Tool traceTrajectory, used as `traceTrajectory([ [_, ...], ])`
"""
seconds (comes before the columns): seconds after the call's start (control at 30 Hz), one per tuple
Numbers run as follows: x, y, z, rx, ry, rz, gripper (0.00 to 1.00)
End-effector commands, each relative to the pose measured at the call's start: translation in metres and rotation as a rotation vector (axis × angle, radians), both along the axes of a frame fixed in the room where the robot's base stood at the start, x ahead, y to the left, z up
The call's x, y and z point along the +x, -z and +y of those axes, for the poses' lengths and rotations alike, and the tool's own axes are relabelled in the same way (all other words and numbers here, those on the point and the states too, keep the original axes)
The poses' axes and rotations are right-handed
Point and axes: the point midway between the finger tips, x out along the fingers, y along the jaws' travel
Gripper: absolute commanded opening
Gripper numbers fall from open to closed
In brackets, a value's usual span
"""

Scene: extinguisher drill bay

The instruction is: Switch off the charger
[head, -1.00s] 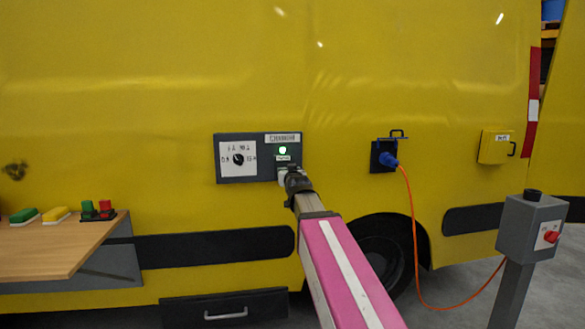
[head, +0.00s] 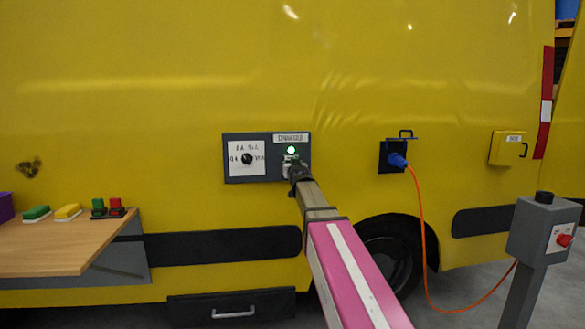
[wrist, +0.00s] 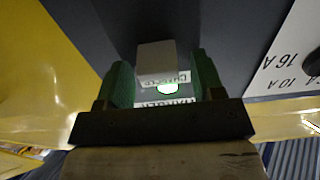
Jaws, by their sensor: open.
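The charger panel (head: 236,173) is a dark box on the yellow vehicle side. It carries a white-faced dial (head: 247,158), a lit green lamp (head: 291,150) and a label above it. My gripper (head: 295,172) is at the panel's right part, just below the lamp. In the wrist view my gripper (wrist: 162,70) is open, with a green finger on each side of a pale grey switch block (wrist: 156,57). Gaps show between block and fingers. The lit lamp (wrist: 168,88) shows between the fingers. In the head view the gripper mostly hides the switch.
A blue plug (head: 397,160) with an orange cable (head: 424,262) sits right of the panel. A grey post box (head: 537,228) with a red knob stands at front right. A yellow box (head: 507,148) hangs farther right.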

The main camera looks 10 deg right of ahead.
Motion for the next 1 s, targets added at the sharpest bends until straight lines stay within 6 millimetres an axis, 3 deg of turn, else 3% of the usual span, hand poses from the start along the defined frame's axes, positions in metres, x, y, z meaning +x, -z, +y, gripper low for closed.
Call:
traceTrajectory([
  [0.07, -0.0004, 0.0001, 0.0000, 0.000, 0.000, 0.000, 0.62],
  [0.1, -0.0004, 0.0001, 0.0000, 0.000, 0.000, 0.000, 0.55],
  [0.23, -0.0005, 0.0000, 0.0000, 0.000, 0.000, 0.000, 0.13],
  [0.47, -0.0009, 0.0008, 0.0000, 0.000, 0.000, -0.018, 0.12],
  [1.0, -0.0056, 0.0091, 0.0001, 0.000, 0.000, -0.316, 0.12],
])
